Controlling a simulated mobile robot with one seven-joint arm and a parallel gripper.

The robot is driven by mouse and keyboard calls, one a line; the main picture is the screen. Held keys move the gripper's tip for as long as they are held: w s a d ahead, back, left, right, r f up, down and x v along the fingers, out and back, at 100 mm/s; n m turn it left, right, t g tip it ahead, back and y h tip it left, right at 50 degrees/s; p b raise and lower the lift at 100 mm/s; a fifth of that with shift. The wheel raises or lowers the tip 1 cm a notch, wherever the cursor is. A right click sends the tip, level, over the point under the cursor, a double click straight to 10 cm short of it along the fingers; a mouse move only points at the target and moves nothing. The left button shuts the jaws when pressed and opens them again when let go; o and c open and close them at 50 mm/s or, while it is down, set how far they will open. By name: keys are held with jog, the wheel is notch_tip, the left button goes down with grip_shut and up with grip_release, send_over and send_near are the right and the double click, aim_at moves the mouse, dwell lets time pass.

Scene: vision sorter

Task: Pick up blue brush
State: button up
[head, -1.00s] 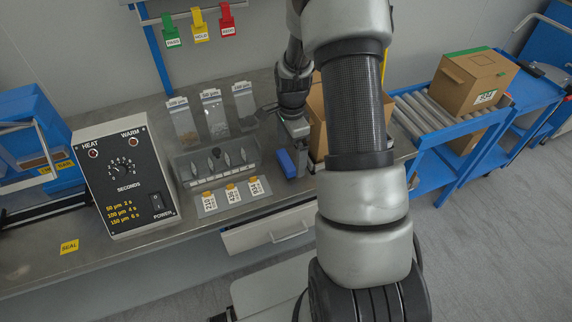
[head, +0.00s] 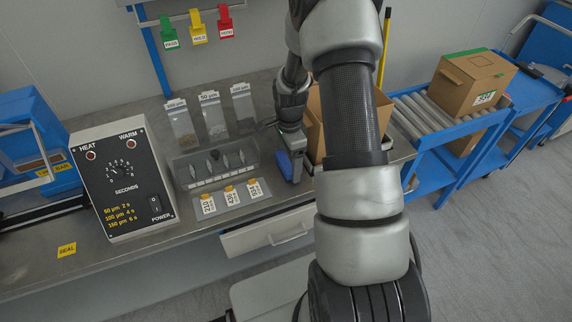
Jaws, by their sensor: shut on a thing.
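The blue brush (head: 284,164) is a small blue block-like thing near the front edge of the grey bench, right of the rack with the labelled cards. My gripper (head: 292,166) points down at it and is shut on it. The fingers are small in the head view, and they hide part of the brush. I cannot tell how far the brush is above the bench top, if at all.
An open cardboard box (head: 315,120) stands close to the right of my gripper. The tool rack (head: 216,168) and white cards (head: 231,196) are on the left. A heat sealer (head: 123,180) stands further left. A roller conveyor (head: 425,108) carries a closed carton (head: 473,84).

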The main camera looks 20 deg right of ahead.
notch_tip(320, 180, up, 10)
jog(key=shift+p, duration=0.55)
